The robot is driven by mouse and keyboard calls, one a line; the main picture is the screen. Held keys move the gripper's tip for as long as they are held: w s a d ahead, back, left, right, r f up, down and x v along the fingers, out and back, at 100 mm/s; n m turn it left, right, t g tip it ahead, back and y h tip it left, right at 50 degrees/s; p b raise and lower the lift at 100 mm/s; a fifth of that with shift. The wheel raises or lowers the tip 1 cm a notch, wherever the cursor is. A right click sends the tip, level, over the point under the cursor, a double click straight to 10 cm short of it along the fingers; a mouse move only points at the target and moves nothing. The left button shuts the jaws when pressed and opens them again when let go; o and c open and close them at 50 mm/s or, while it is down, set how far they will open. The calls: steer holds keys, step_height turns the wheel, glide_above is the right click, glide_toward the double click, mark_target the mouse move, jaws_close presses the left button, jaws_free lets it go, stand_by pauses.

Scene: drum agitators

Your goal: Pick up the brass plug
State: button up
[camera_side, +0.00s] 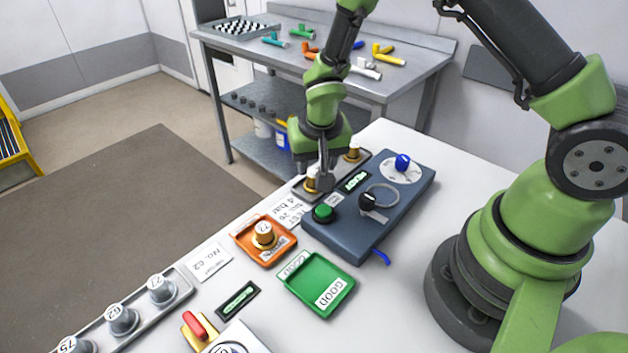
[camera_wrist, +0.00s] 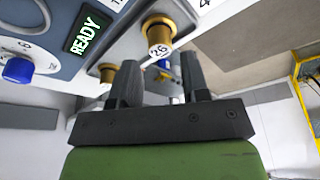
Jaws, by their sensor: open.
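In the side view, a brass plug (camera_side: 311,179) stands in a grey tray (camera_side: 300,192) at the left edge of the blue console, partly hidden by my gripper (camera_side: 321,177). The wrist view shows this brass plug (camera_wrist: 168,22), its cap marked 26, just beyond and between the fingertips of my gripper (camera_wrist: 160,64). The jaws are open and empty. A second brass plug (camera_side: 352,153) stands farther back in the same tray. A third brass plug (camera_side: 264,233) stands in an orange tray (camera_side: 281,252).
The blue console (camera_side: 340,235) has a green button, a black knob, a blue knob and a lit READY display. An empty green GOOD tray (camera_side: 300,293) lies in front. Several grey numbered plugs (camera_side: 122,318) stand in a rack at front left.

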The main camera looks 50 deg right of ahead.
mark_target(314, 174)
steer(key=shift+x, duration=2.35)
steer(key=shift+c, duration=0.4)
jaws_close()
steer(key=shift+r, duration=0.1)
